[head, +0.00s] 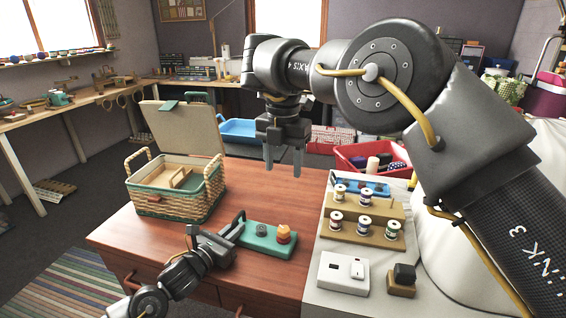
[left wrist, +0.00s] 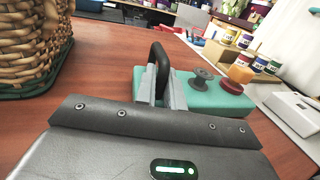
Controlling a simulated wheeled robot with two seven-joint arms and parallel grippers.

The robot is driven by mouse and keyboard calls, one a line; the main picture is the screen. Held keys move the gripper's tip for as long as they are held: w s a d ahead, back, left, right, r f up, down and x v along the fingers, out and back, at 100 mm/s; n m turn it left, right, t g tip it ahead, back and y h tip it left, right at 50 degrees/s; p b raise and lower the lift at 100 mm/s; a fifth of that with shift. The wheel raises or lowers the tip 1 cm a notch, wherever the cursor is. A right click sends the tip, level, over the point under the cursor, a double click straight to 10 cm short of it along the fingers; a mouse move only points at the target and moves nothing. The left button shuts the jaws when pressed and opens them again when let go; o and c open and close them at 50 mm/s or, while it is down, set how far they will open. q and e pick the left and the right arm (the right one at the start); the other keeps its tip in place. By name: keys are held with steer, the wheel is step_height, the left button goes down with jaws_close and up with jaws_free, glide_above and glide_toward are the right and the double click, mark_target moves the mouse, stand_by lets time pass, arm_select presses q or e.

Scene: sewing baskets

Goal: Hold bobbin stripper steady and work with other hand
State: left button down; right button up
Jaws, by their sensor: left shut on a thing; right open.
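The bobbin stripper is a teal block (head: 257,249) on the wooden table, with a dark grey spool-shaped part, an orange knob over a dark red base, and a black loop handle at its left end. In the left wrist view its teal body (left wrist: 205,101) lies just beyond my fingers. My left gripper (head: 238,222) is shut on the black handle (left wrist: 158,60); the fingers stand on either side of it in the left wrist view. My right gripper (head: 284,168) is open and empty, pointing down above the table behind the bobbin stripper.
A wicker basket (head: 165,203) with its lid raised stands at the left. At the right, stepped wooden racks (head: 345,230) hold several thread spools, near a white box (head: 343,273) and a small dark-topped block (head: 402,280). A red bin (head: 350,158) and blue tray (head: 238,130) are behind.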

arm_select(q)
steer(key=c, duration=1.4)
jaws_free()
steer(key=v, duration=1.1)
steer(key=shift+s+a, duration=0.15)
steer(key=shift+a, duration=0.1)
steer(key=v, duration=0.7)
steer(key=shift+s, duration=0.2)
steer(key=shift+a, duration=0.1)
